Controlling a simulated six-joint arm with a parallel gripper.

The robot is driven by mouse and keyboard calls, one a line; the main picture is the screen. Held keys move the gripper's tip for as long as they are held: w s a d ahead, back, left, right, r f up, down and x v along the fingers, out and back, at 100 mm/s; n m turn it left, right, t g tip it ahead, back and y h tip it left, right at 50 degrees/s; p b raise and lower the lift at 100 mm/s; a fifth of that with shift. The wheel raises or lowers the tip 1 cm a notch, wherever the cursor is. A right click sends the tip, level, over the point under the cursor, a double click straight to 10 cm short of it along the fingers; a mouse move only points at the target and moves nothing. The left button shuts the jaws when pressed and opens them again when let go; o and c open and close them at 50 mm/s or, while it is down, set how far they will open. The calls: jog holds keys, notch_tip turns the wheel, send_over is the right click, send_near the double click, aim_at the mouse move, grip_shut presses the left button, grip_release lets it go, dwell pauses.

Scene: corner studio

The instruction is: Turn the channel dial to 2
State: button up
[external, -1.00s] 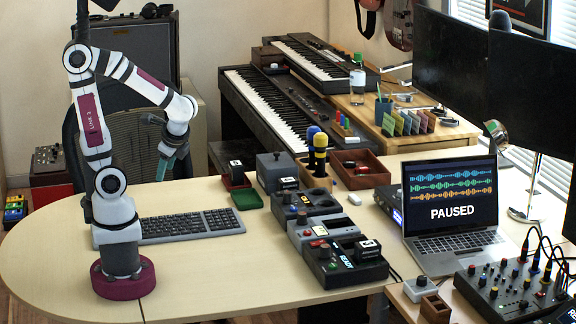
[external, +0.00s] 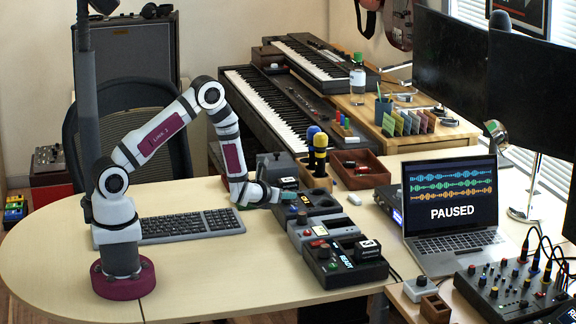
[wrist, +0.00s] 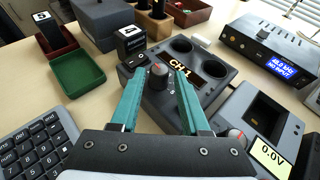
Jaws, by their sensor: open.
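The channel dial (wrist: 158,74) is a dark round knob with a reddish cap, on a dark grey unit (wrist: 213,47) whose orange-lit display (wrist: 181,73) reads CH-1. In the wrist view, the two teal fingers of my gripper (wrist: 160,86) are open, one on each side of the dial, with a gap showing; I cannot tell whether either touches it. In the external view, my gripper (external: 284,196) is low over the left end of this unit (external: 322,207) and hides the dial there.
A meter unit (wrist: 262,118) reading 0.0V, with its own red-capped knob (wrist: 235,136), stands close to the right finger. A black labelled block (wrist: 130,42) stands just beyond the left finger. A green tray (wrist: 80,74) and the keyboard (wrist: 36,150) lie to the left.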

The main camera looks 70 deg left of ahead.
jog(key=shift+x, duration=1.85)
jog(key=shift+c, duration=0.2)
grip_shut()
